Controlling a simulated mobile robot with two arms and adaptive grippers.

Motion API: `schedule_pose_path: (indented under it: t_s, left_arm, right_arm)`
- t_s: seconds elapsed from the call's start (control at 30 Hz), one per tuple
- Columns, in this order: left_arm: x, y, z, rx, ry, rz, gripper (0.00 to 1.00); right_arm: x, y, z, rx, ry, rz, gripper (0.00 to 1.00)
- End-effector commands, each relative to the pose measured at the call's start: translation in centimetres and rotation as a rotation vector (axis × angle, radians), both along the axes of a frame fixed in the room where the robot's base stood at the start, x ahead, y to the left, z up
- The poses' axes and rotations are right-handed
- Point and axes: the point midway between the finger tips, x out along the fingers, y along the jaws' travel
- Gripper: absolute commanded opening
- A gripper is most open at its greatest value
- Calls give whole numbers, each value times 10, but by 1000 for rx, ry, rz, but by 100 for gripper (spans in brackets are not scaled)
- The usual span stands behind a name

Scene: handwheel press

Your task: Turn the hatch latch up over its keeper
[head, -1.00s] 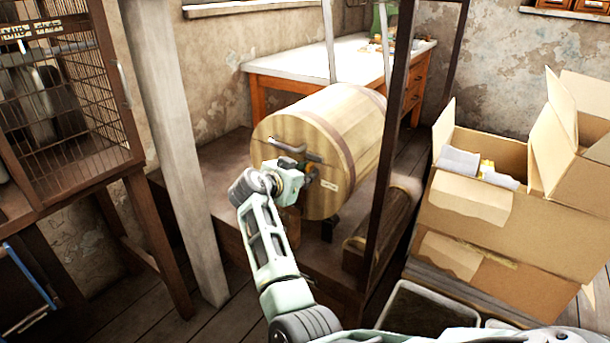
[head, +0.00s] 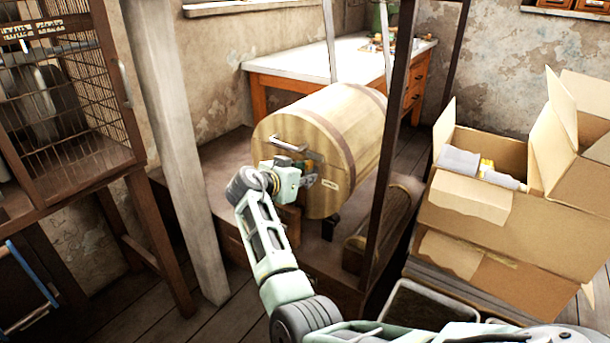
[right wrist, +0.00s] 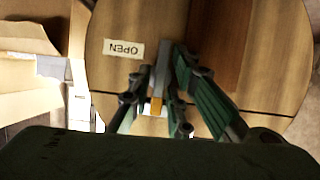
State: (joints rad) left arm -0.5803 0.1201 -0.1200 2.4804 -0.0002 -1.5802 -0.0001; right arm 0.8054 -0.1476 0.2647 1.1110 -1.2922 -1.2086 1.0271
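A wooden barrel (head: 340,120) lies on its side on a low platform, its round hatch end toward me. A grey bar handle (head: 288,143) is fixed on the hatch's upper part. My right gripper (head: 318,180) is at the hatch's right side, covering most of the latch. In the right wrist view its fingers (right wrist: 163,75) converge on the hatch latch (right wrist: 156,105), a narrow light grey piece with a yellow part; they look shut on it. An upside-down OPEN label (right wrist: 124,48) is beside them. The keeper cannot be made out. My left gripper is not in view.
A dark upright post (head: 390,150) stands right of the barrel and a pale post (head: 185,150) left of it. Cardboard boxes (head: 500,220) are stacked at the right. A wire-fronted cabinet (head: 70,110) is at the left. A white-topped desk (head: 300,58) stands behind.

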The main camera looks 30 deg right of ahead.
Motion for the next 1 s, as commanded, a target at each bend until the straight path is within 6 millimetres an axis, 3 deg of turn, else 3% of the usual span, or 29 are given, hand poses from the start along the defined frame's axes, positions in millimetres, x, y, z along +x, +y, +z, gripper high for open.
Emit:
schedule_pose_path:
  t_s: [0.43, 0.8, 1.0]
  left_arm:
    - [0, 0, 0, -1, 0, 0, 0]
    - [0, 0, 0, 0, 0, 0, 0]
    - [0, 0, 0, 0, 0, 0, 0]
  right_arm:
    - [-1, 4, 4, -2, -5, 1, 28]
    - [-21, 54, 24, 0, -3, 2, 28]
    - [-26, 64, 28, 0, -1, 0, 28]
